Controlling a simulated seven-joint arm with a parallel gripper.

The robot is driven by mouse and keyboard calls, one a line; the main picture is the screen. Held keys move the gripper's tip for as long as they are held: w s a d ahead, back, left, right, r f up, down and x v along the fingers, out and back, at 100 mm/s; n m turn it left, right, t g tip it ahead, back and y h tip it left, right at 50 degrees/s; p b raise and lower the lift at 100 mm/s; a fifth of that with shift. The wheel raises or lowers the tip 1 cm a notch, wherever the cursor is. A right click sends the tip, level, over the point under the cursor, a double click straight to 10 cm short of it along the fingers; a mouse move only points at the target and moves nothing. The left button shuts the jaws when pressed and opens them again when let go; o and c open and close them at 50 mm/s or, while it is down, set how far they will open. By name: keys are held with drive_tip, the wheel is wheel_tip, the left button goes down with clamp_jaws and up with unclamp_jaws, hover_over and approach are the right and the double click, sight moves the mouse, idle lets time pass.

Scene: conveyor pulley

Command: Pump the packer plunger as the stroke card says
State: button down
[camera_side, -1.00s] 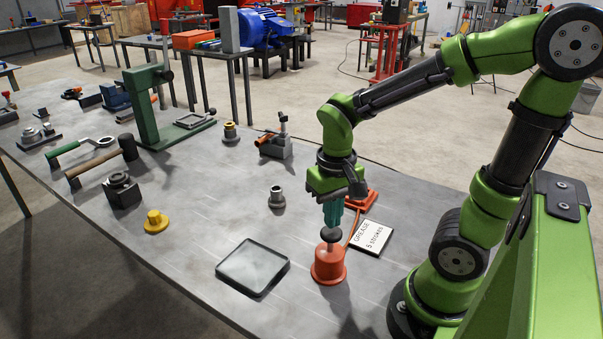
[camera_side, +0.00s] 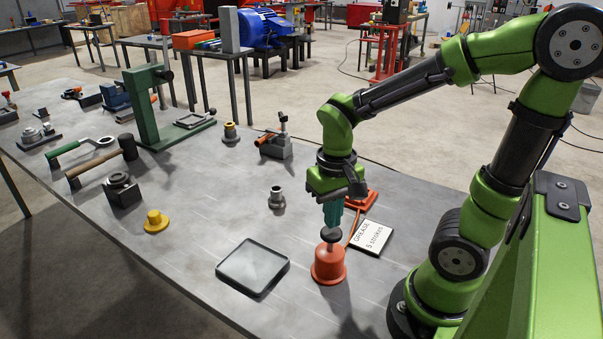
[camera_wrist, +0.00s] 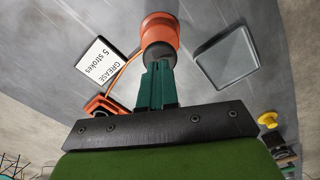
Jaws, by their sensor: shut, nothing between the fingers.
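The orange packer (camera_side: 328,265) stands upright on the grey bench, with a black plunger knob (camera_side: 331,235) raised on a short rod above its body. My gripper (camera_side: 332,225) points straight down with its teal fingers shut and empty. The fingertips are right over the knob, touching it or very nearly so; I cannot tell which. In the wrist view the fingers (camera_wrist: 157,68) overlap the dark knob (camera_wrist: 154,55), with the orange body (camera_wrist: 159,28) beyond. The stroke card (camera_side: 372,238) lies to the packer's right and reads "GREASE 5 strokes".
A shallow grey tray (camera_side: 253,267) lies left of the packer. An orange hose runs from the packer to an orange piece (camera_side: 361,200) behind it. A grey stepped part (camera_side: 276,197) and a yellow flanged part (camera_side: 156,221) stand farther left. Bench between them is clear.

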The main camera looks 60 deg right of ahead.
drive_tip(key=shift+f, duration=0.15)
drive_tip(key=shift+f, duration=1.7)
drive_tip(key=shift+r, duration=1.85)
drive_tip(key=shift+f, duration=0.15)
drive_tip(key=shift+f, duration=1.75)
drive_tip(key=shift+r, duration=1.9)
drive_tip(key=shift+f, duration=0.1)
